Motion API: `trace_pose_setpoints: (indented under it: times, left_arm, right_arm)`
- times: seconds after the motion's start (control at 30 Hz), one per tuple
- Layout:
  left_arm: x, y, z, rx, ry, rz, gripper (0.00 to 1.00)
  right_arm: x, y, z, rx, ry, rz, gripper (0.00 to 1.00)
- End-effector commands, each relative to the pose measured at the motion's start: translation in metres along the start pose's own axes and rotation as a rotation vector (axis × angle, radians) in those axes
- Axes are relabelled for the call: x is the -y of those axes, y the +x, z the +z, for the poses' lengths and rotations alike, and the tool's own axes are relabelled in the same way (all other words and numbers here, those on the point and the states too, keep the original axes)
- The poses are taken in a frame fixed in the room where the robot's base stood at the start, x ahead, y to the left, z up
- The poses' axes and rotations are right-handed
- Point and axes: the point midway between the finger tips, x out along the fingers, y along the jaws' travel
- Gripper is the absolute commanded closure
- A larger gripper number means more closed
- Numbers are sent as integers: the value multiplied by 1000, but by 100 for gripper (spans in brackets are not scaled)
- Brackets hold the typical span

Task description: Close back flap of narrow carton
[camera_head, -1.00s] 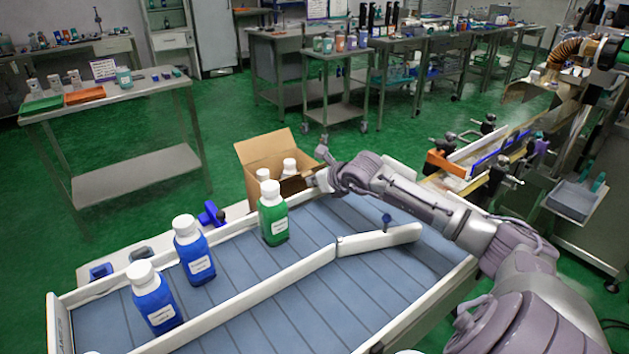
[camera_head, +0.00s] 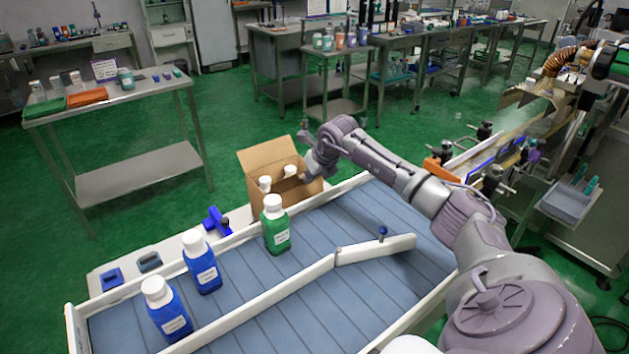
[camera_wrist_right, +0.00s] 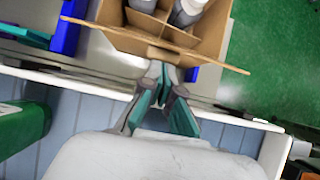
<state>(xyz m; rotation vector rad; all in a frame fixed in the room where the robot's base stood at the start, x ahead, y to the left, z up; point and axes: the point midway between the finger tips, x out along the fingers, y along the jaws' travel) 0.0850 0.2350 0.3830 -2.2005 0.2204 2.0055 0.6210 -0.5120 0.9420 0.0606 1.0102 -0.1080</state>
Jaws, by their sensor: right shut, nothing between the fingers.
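The narrow carton (camera_head: 285,190) is an open brown cardboard box beyond the conveyor's far rail, with white-capped bottles inside. Its back flap (camera_head: 268,152) stands up, tilted away from the opening. My right gripper (camera_wrist_right: 165,78) is shut and empty at the carton's near edge; in the head view its wrist covers the carton's right side, hiding the fingertips. In the right wrist view, the carton (camera_wrist_right: 200,50) shows bottles between cardboard dividers, and the fingertips are close to its near side; I cannot tell whether they touch it. My left gripper is not in view.
The conveyor (camera_head: 310,265) carries a green bottle (camera_head: 275,228) near the carton and two blue bottles further left. A white angled guide (camera_head: 375,250) crosses the belt. A blue clamp (camera_head: 216,222) sits at the far rail left of the carton.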

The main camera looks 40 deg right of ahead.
Motion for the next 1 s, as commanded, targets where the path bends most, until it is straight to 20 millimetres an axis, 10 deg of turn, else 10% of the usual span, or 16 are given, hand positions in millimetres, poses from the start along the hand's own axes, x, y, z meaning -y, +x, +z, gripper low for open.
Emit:
trace_pose_setpoints:
  times: [0.37,1.0]
  left_arm:
    - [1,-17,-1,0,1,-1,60]
    - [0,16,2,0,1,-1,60]
  right_arm:
    - [0,1,33,-129,2,0,100]
    - [-1,31,80,-127,2,-1,100]
